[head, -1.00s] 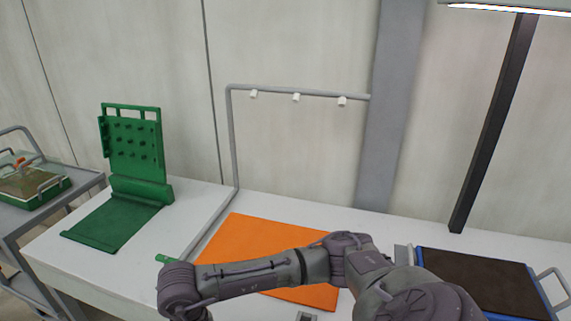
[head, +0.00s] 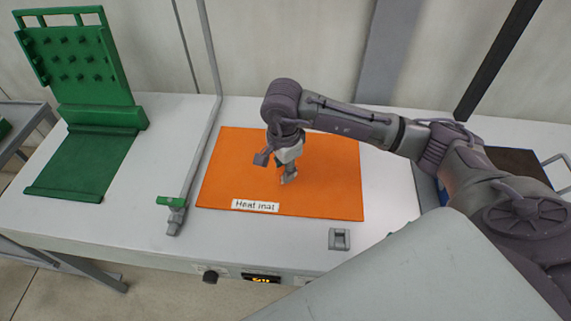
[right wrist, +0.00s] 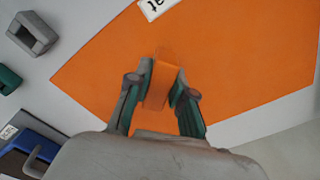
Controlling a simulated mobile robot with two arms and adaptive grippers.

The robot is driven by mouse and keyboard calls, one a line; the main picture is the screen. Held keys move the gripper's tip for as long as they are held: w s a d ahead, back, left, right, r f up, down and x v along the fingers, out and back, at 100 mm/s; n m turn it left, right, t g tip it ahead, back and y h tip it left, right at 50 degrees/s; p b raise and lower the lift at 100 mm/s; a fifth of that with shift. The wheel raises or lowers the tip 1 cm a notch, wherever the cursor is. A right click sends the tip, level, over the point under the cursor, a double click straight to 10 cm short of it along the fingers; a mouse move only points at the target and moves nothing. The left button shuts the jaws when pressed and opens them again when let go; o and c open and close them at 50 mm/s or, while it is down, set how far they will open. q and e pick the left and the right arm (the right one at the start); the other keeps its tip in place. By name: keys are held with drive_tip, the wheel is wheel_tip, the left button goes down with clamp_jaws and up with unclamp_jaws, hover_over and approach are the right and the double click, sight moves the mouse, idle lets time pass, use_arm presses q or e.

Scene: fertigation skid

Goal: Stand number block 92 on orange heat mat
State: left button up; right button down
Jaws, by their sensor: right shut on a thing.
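The orange heat mat (head: 225,160) lies flat on the white bench, with a "Heat mat" label at its front edge; it fills much of the right wrist view (right wrist: 250,60). My right gripper (head: 287,178) points down over the middle of the mat. In the right wrist view its fingers (right wrist: 160,95) are shut on an orange block (right wrist: 158,84), taken to be the number block. I cannot read its number. I cannot tell whether its lower end touches the mat. My left gripper is not in view.
A green pegboard stand (head: 85,75) is at the left of the bench. A green-handled fitting (head: 172,205) lies left of the mat, and a small grey bracket (head: 339,239) in front of it. A dark tray (head: 515,165) is at the right. The bench back is wall.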

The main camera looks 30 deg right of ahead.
drive_tip(key=w+d+r+m, duration=0.2)
drive_tip(key=m, duration=0.8)
drive_tip(key=w+d+r+m, duration=0.2)
drive_tip(key=r+m, duration=0.1)
drive_tip(key=m, duration=0.7)
drive_tip(key=m+p, duration=0.3)
drive_tip(key=m, duration=0.3)
hover_over(251, 185)
wheel_tip(251, 185, down, 6)
drive_tip(key=shift+d+r, duration=0.15)
drive_tip(key=shift+r, duration=0.1)
drive_tip(key=shift+f, duration=0.15)
wheel_tip(251, 185, down, 3)
drive_tip(key=shift+f+p, duration=0.2)
drive_tip(key=shift+p, duration=0.5)
drive_tip(key=shift+f, duration=0.25)
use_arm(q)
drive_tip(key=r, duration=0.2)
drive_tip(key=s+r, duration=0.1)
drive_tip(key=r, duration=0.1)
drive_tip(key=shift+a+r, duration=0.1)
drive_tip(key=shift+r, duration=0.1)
